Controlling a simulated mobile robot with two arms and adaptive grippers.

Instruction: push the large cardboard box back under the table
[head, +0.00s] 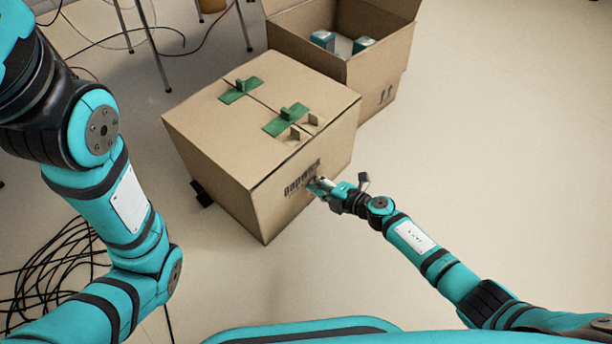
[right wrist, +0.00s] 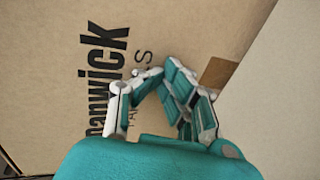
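The large closed cardboard box (head: 235,135) stands on the floor in the middle of the head view, with green pieces on its top and dark print on its near right side. The print side fills much of the right wrist view (right wrist: 200,35). My right gripper (head: 317,184) is at this printed side; its fingertips (right wrist: 158,73) meet, with nothing seen between them. It is against the cardboard or very close; I cannot tell which. My left arm shows at the left, but its gripper is out of view. No tabletop shows.
An open cardboard box (head: 385,75) with teal and white items stands behind the large box. Thin metal legs (head: 158,55) and cables are at the upper left. A tangle of black cable (head: 50,275) lies at lower left. Floor at the right is clear.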

